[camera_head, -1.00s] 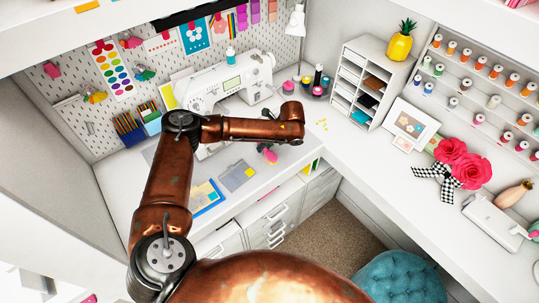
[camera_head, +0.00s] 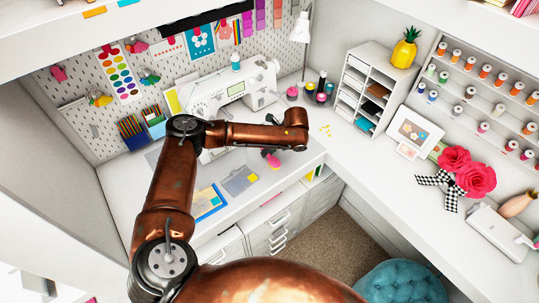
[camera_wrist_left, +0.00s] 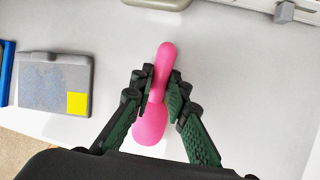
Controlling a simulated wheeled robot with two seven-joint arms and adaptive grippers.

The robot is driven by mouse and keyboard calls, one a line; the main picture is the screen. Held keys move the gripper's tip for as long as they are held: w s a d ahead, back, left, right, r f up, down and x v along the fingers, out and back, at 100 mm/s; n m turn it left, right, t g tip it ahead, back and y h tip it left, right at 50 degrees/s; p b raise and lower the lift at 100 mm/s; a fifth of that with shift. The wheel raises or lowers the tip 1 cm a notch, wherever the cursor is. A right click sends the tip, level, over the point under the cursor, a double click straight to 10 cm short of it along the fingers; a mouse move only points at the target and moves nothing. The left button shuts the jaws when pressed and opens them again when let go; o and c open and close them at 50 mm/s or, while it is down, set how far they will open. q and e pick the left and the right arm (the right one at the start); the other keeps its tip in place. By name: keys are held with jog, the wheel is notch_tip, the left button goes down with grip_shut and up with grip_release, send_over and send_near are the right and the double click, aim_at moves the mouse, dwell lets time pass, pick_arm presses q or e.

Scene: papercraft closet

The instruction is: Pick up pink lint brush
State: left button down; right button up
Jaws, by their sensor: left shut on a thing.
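The pink lint brush (camera_wrist_left: 151,120) lies lengthwise in the left wrist view, with its slim handle up the picture and its wide rounded end lower down. My left gripper (camera_wrist_left: 159,82) is shut on the handle, one dark finger on each side. In the head view a small part of the pink brush (camera_head: 273,162) shows just below my copper forearm, over the white desk. My forearm hides most of the gripper there. I cannot tell whether the brush touches the desk. My right gripper is not in view.
A grey pad with a yellow square (camera_head: 239,180) lies left of the brush, beside a blue-edged board (camera_head: 205,203). A white sewing machine (camera_head: 228,92) stands behind. A white paper organizer (camera_head: 372,90) stands at the back corner.

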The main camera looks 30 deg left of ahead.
pick_arm(q)
notch_tip(320, 180, up, 3)
jog(key=s+d+r, duration=0.2)
jog(key=s+r, duration=0.8)
jog(key=s, duration=0.4)
jog(key=shift+f, duration=0.1)
jog(key=c, duration=2.4)
grip_release()
grip_shut()
